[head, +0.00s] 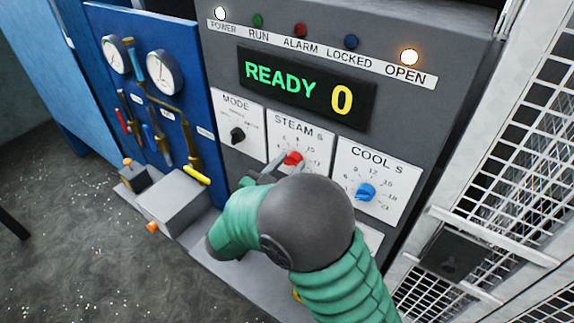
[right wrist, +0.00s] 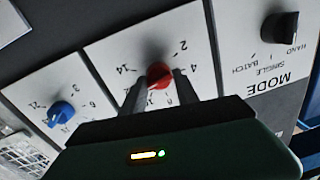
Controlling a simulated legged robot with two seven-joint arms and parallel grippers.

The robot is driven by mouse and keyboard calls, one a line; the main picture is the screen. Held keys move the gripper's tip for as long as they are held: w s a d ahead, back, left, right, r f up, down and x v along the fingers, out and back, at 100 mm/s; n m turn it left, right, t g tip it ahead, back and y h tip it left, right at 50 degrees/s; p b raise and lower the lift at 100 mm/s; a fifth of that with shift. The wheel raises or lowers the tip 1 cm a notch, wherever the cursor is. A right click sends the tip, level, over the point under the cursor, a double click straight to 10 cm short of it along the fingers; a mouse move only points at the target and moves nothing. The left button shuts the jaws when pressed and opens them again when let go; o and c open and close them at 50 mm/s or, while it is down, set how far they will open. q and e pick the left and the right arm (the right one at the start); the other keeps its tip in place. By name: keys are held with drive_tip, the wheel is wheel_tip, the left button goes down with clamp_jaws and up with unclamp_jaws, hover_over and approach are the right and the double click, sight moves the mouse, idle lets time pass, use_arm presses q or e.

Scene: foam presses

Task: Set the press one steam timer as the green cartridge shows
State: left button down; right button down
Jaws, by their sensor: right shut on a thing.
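The red steam knob (head: 293,158) sits on the white STEAM S dial plate (head: 318,136) of the grey press panel. My right gripper (head: 283,164) is at this knob, coming from below in the head view. In the right wrist view its two dark fingers close on both sides of the red knob (right wrist: 159,76). The numbers 2, 4 and 14 show around it there; which mark the knob points at I cannot tell. The display (head: 306,88) reads READY in green and 0 in yellow. No green cartridge is in view. My left gripper is not in view.
The black MODE knob (head: 237,135) is left of the steam dial and the blue COOL S knob (head: 366,192) right. The POWER (head: 220,13) and OPEN (head: 409,57) lamps glow. A blue gauge board (head: 95,20) is left, a mesh guard (head: 535,110) right.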

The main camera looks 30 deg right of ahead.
drive_tip(key=shift+r+n+p, duration=0.2)
drive_tip(key=shift+n+p, duration=0.3)
drive_tip(key=shift+p, duration=0.35)
drive_tip(key=n+p, duration=0.3)
drive_tip(key=p, duration=0.1)
drive_tip(key=shift+r+n+p, duration=0.1)
drive_tip(key=shift+n+p, duration=0.2)
drive_tip(key=shift+w+n+p, duration=0.15)
drive_tip(key=shift+n+p, duration=1.35)
drive_tip(key=shift+p, duration=0.1)
drive_tip(key=shift+f, duration=0.2)
drive_tip(key=c, duration=1.3)
unclamp_jaws()
drive_tip(key=shift+o, duration=1.7)
drive_tip(key=shift+w+f, duration=0.1)
drive_tip(key=shift+f, duration=0.05)
